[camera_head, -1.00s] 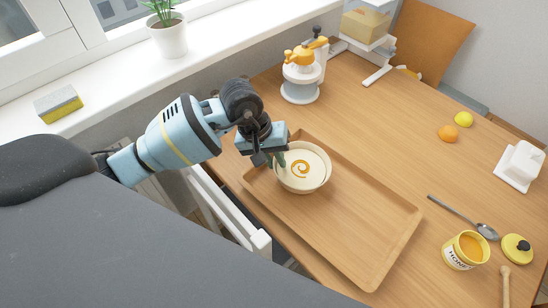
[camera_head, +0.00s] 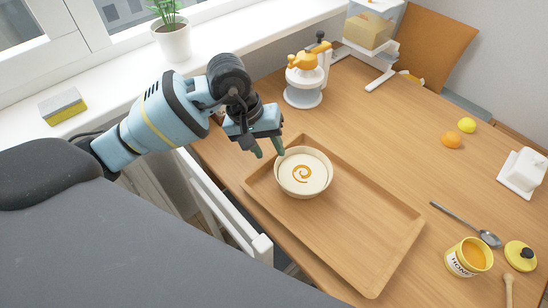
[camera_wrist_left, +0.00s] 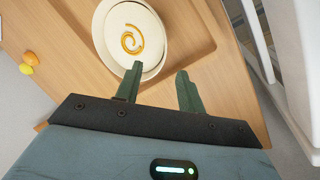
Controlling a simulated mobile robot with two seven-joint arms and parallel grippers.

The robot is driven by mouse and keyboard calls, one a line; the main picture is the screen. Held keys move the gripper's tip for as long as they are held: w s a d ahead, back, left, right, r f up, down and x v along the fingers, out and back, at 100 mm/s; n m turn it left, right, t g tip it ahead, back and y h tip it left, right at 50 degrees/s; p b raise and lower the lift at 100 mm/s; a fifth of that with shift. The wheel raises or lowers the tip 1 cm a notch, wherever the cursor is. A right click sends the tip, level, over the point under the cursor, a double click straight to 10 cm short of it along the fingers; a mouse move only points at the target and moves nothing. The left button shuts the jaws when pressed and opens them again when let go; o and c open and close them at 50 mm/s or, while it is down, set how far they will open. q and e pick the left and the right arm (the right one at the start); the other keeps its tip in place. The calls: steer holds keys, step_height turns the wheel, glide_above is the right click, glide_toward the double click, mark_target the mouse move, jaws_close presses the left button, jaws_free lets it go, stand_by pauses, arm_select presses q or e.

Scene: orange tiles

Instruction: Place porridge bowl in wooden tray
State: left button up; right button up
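The porridge bowl (camera_head: 306,180), cream with an orange swirl on top, stands upright inside the wooden tray (camera_head: 362,232), near its far left end. My left gripper (camera_head: 269,151) is open and empty, just beyond the bowl's upper left rim. In the left wrist view the open fingers (camera_wrist_left: 160,70) show below the bowl (camera_wrist_left: 118,48), with nothing between them. One fingertip overlaps the bowl's edge in that view; I cannot tell whether it touches. My right gripper is not in view.
An orange-topped juicer (camera_head: 304,88) stands behind the tray. A spoon (camera_head: 462,218), a honey jar (camera_head: 462,263) and its yellow lid (camera_head: 520,254) are to the right. An orange (camera_head: 451,140) and a lemon (camera_head: 467,125) lie farther back. Most of the tray is free.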

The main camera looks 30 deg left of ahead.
arm_select(q)
steer(key=shift+v, duration=2.75)
